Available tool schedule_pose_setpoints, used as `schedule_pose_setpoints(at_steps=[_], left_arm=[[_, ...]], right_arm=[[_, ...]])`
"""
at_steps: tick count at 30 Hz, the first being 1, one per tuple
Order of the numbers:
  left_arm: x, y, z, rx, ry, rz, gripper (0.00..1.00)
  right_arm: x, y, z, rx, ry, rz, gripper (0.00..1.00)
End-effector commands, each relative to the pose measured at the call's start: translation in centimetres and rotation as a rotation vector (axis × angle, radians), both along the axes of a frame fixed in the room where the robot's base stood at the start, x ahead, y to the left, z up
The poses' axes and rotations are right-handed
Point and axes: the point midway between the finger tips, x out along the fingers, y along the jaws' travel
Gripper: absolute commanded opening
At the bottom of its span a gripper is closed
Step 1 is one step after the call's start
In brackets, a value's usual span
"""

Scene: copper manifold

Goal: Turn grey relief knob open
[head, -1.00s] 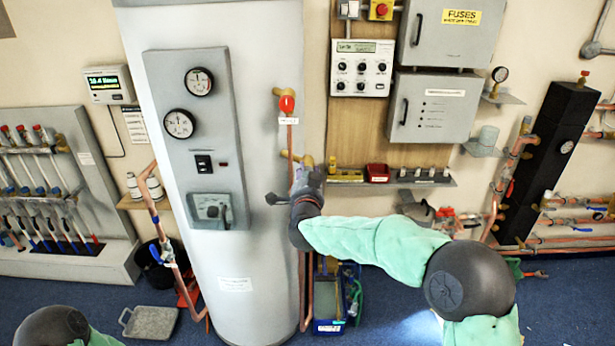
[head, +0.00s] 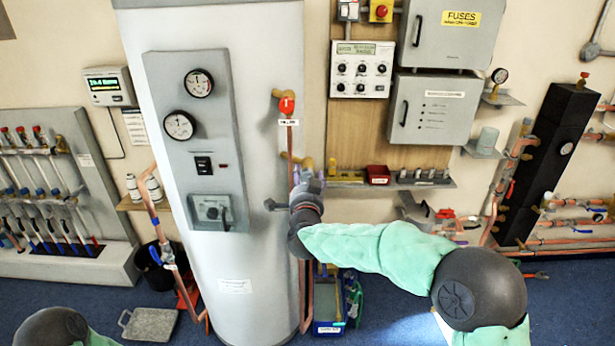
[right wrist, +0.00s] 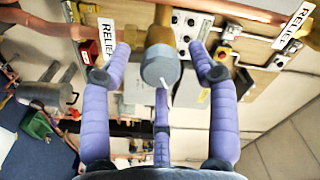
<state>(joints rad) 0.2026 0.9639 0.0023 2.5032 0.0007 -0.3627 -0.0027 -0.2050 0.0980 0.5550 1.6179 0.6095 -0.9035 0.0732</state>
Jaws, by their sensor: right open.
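The grey relief knob (right wrist: 160,68) is a round cap with a white pointer mark, on a brass body (right wrist: 160,32) in the right wrist view. My right gripper (right wrist: 160,50) is open, with one purple finger on each side of the knob and a third below it. Gaps show between the side fingers and the knob; I cannot tell whether the lower finger touches it. In the head view my right gripper (head: 307,183) is beside the white cylinder, below a brass fitting (head: 300,159), and the knob is hidden there. My left gripper is out of view.
A white RELIEF label (right wrist: 107,38) is beside the left finger, and another (right wrist: 295,22) is at upper right. The white cylinder (head: 250,262) stands left of the gripper. A red-handled valve (head: 286,106) is above. A shelf with a red bin (head: 377,174) is to the right.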

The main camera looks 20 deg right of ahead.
Motion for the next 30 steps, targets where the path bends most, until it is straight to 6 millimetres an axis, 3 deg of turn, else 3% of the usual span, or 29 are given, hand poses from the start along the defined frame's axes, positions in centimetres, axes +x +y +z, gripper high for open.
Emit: schedule_pose_setpoints(at_steps=[9,15,21,30], left_arm=[[0.0,0.0,0.0,0.000,0.000,0.000,0.40],[0.0,0.0,0.0,0.000,0.000,0.000,0.40],[0.0,0.0,0.0,0.000,0.000,0.000,0.40],[0.0,0.0,0.0,0.000,0.000,0.000,0.40]], right_arm=[[-6.0,1.8,0.1,0.000,-0.002,0.002,0.60],[-8.7,2.5,0.0,0.001,-0.001,0.001,0.60],[-9.7,2.8,0.0,0.000,-0.001,0.000,0.60],[-9.7,2.8,-0.1,-0.001,0.000,0.000,0.60]])
